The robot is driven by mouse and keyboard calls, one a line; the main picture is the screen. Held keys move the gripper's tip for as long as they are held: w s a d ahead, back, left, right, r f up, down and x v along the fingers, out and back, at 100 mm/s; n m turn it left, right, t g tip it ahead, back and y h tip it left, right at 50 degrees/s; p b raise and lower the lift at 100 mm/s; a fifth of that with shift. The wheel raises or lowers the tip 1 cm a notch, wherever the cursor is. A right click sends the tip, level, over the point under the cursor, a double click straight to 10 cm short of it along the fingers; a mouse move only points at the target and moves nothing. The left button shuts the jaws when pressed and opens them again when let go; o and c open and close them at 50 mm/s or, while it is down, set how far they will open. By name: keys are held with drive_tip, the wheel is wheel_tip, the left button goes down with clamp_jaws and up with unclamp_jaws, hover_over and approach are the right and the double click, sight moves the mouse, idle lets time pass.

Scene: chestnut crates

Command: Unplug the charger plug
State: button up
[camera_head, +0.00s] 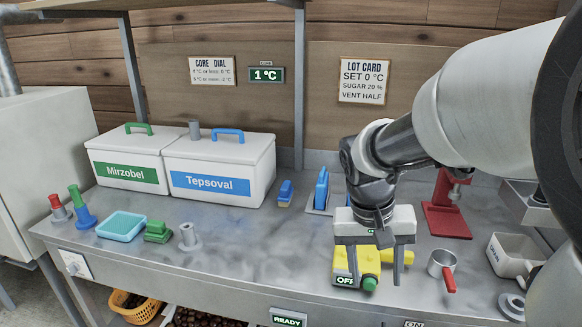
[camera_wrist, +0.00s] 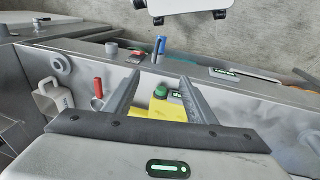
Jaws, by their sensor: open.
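My gripper (camera_head: 368,268) is open over the front middle of the steel bench, its fingers pointing down. A yellow device (camera_head: 358,262) with a green knob and an "OFF" display is below and between the fingers in this view; I cannot tell whether they touch. The wrist view shows the open fingers (camera_wrist: 160,78) with the yellow device (camera_wrist: 165,108) between them and nothing clearly held. A white wall plate (camera_head: 75,264) with a small rounded part is on the bench's left front edge, far from my gripper. I cannot tell whether that part is the charger plug.
White boxes, Mirzobel (camera_head: 125,160) and Tepsoval (camera_head: 219,170), stand at the back left. A blue tray (camera_head: 121,226) and green block (camera_head: 158,231) lie before them. A red-handled cup (camera_head: 441,265) and red stand (camera_head: 446,215) are to the right. The bench's middle left is clear.

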drive_tip(key=shift+m+g, duration=0.4)
drive_tip(key=shift+g, duration=0.4)
drive_tip(key=w+b+x, duration=0.1)
drive_tip(key=b+x, duration=0.1)
drive_tip(key=x, duration=0.7)
drive_tip(key=w+b+x, duration=0.1)
drive_tip(key=b+x, duration=0.2)
drive_tip(key=x, duration=0.6)
drive_tip(key=w+b+x, duration=0.1)
drive_tip(key=b+x, duration=0.1)
drive_tip(key=x, duration=0.7)
drive_tip(key=shift+a+f+b, duration=0.15)
drive_tip(key=shift+b, duration=0.2)
drive_tip(key=shift+w, duration=0.1)
clamp_jaws()
drive_tip(key=shift+s+a, duration=0.15)
drive_tip(key=shift+s, duration=0.45)
